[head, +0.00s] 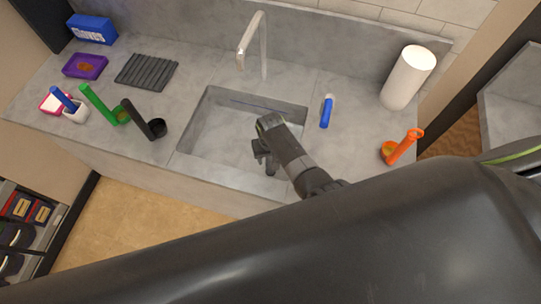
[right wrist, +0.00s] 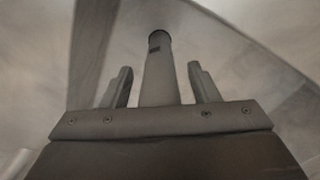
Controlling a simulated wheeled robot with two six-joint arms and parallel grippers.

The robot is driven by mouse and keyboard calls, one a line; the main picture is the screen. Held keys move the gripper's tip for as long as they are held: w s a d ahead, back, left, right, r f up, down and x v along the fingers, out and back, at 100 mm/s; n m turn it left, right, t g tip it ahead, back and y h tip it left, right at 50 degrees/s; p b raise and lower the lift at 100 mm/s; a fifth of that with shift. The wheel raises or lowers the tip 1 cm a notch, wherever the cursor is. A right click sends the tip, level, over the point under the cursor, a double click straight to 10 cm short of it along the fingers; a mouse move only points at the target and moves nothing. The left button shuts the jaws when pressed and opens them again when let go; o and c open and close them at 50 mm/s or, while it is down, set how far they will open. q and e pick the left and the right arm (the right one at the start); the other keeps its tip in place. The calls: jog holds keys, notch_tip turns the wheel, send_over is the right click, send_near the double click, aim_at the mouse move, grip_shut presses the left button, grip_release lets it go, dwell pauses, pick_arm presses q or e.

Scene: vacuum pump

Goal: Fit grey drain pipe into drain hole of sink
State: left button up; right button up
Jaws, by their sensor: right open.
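The grey drain pipe (right wrist: 160,82) shows in the right wrist view as a smooth cylinder with a dark rim and a small dark slot near its far end. It lies between the two fingers of my right gripper (right wrist: 160,70), with a visible gap on each side. The gripper is open. In the head view my right gripper (head: 264,154) is over the sink (head: 215,128); there I cannot clearly tell the pipe from my dark wrist. The drain hole is hidden. My left gripper is not in view.
The tap (head: 263,45) stands behind the sink. Right of it are a blue-handled item (head: 326,112), a white roll (head: 408,77) and an orange holder (head: 402,147). Left are a black holder (head: 143,120), green holder (head: 100,105) and drying rack (head: 147,71). My large dark arm fills the foreground.

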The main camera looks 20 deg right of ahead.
notch_tip(320, 180, up, 17)
jog(key=shift+r, duration=0.2)
dwell(0.6)
dwell(0.5)
